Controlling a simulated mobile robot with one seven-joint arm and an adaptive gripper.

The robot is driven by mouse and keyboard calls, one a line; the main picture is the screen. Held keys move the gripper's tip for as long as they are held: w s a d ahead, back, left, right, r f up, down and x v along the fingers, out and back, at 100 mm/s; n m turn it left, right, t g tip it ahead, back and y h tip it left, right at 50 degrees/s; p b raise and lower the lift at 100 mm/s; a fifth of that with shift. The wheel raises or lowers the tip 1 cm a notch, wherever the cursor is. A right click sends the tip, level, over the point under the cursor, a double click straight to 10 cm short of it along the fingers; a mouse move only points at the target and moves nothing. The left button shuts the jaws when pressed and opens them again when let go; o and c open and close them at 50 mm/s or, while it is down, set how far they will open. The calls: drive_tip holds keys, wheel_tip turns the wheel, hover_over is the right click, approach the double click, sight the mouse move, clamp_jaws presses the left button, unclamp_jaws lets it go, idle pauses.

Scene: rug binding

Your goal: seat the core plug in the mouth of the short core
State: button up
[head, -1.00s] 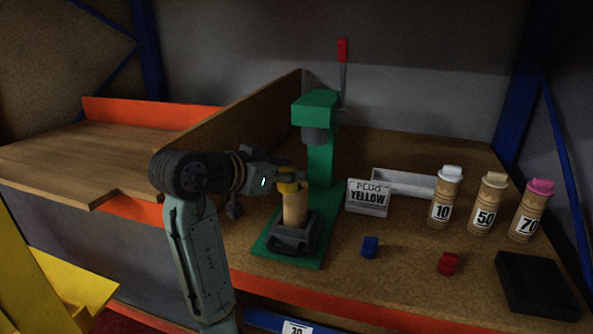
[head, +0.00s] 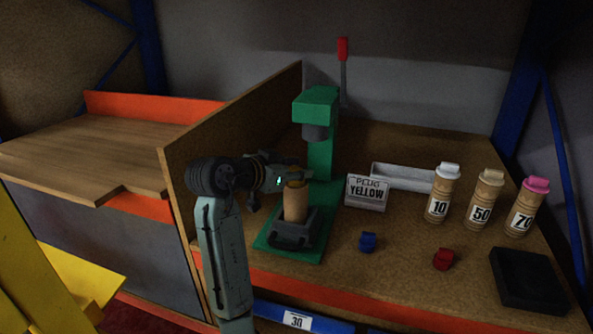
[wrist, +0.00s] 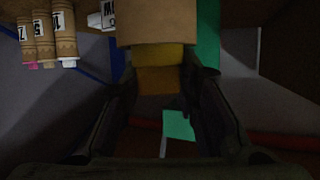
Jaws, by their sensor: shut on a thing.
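The short core (head: 296,207) is a tan tube standing upright in a dark grey holder (head: 291,238) on the green press's base. My gripper (head: 296,174) is at the core's top, coming from the left. It is shut on the yellow core plug (wrist: 160,76), which shows between the fingers in the wrist view. The plug meets the end of the tan core (wrist: 158,22) in that view. How deep it sits in the mouth is hard to tell; in the head view the fingers mostly hide it.
The green press (head: 318,105) with a red-tipped lever rises just behind the core. A sign reading PLUG YELLOW (head: 367,192) stands to the right. A blue plug (head: 368,242), a red plug (head: 443,260), labelled cores (head: 482,205) and a black pad (head: 528,280) lie further right. A wooden divider (head: 235,135) stands left.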

drive_tip(key=shift+f, duration=0.55)
drive_tip(key=o, duration=1.1)
drive_tip(key=shift+f, duration=0.1)
drive_tip(key=shift+o, duration=0.2)
drive_tip(key=shift+r, duration=0.25)
drive_tip(key=shift+s+a, duration=0.3)
drive_tip(key=shift+a, duration=0.05)
drive_tip(key=b+v, duration=0.2)
drive_tip(key=v, duration=0.9)
drive_tip(key=shift+r, duration=0.45)
drive_tip(key=shift+s, duration=0.15)
